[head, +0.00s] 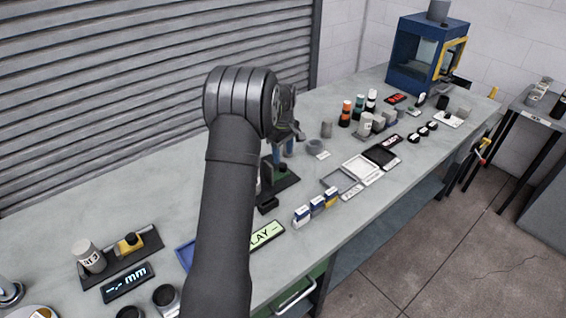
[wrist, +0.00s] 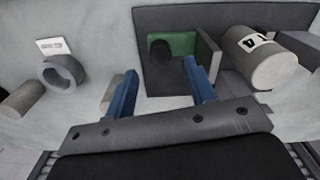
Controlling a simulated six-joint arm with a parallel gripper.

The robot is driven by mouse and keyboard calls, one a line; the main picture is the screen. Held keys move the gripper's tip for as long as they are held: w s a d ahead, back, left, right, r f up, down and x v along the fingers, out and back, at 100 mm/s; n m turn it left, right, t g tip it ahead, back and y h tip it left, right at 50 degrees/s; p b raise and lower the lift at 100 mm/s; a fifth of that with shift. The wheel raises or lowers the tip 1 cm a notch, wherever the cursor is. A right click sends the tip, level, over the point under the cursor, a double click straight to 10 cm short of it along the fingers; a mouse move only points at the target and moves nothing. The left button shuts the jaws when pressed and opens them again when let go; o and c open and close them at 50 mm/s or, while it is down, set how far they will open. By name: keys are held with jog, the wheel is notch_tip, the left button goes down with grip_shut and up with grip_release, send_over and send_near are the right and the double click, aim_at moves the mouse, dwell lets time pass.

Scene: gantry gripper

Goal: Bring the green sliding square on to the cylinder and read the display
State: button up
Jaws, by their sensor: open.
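The green sliding square (wrist: 183,42) sits on a dark base in the wrist view, with a black knob (wrist: 160,51) on it and an upright plate (wrist: 208,52) at its right end. It also shows in the head view (head: 283,168). A pale grey cylinder (wrist: 268,62) with a black-on-white label lies just right of the plate; I cannot tell if they touch. My gripper (wrist: 160,82) is open and empty, its blue fingers to the left and right of the knob in the picture. The green display (head: 267,235) is partly hidden by my arm; "AY –" shows.
A similar fixture with a yellow slider (head: 130,243) and a black "mm" display (head: 127,283) stand at the left front. A grey ring (wrist: 62,72) lies left of the base. Small blue-and-white boxes (head: 317,205) and trays are to the right.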

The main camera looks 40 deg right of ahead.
aim_at(283, 165)
jog(key=shift+f, duration=2.4)
